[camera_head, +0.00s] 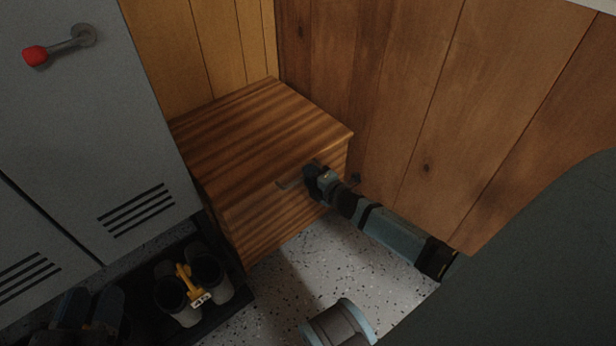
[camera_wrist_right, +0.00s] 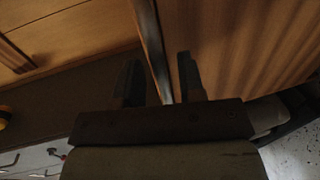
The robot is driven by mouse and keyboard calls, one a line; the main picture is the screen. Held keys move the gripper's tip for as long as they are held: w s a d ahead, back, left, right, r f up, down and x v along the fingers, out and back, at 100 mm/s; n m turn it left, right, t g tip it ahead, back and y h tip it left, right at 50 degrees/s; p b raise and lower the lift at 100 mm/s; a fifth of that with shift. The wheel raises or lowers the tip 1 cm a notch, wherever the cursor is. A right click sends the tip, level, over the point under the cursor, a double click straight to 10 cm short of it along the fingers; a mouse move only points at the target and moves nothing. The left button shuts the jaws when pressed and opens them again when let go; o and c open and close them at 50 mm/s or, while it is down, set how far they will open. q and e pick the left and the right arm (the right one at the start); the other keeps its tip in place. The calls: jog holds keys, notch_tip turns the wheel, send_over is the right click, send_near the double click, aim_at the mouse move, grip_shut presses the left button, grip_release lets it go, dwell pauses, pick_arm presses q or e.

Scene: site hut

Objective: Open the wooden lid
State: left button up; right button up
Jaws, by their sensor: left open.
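The wooden box stands in the corner in the head view, its striped lid (camera_head: 262,122) lying shut on top. A pale metal handle (camera_head: 288,184) is at the front edge of the box. My right gripper (camera_head: 312,178) is at the right end of this handle, partly hiding it. In the right wrist view its fingers (camera_wrist_right: 160,78) stand apart, with a pale bar (camera_wrist_right: 150,42), apparently the handle, running between them and gaps beside it. My left gripper (camera_head: 92,296) is low at the left, dark, open and empty, away from the box.
Grey lockers (camera_head: 80,130) with a red-tipped handle (camera_head: 36,55) stand close on the left. Boots (camera_head: 205,272) with a yellow item on them sit in a dark tray (camera_head: 222,316). Wooden walls (camera_head: 420,110) close in behind and right.

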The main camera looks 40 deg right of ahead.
jog(key=shift+w+f, duration=0.15)
jog(key=shift+w, duration=0.5)
grip_shut()
jog(key=shift+a, duration=0.1)
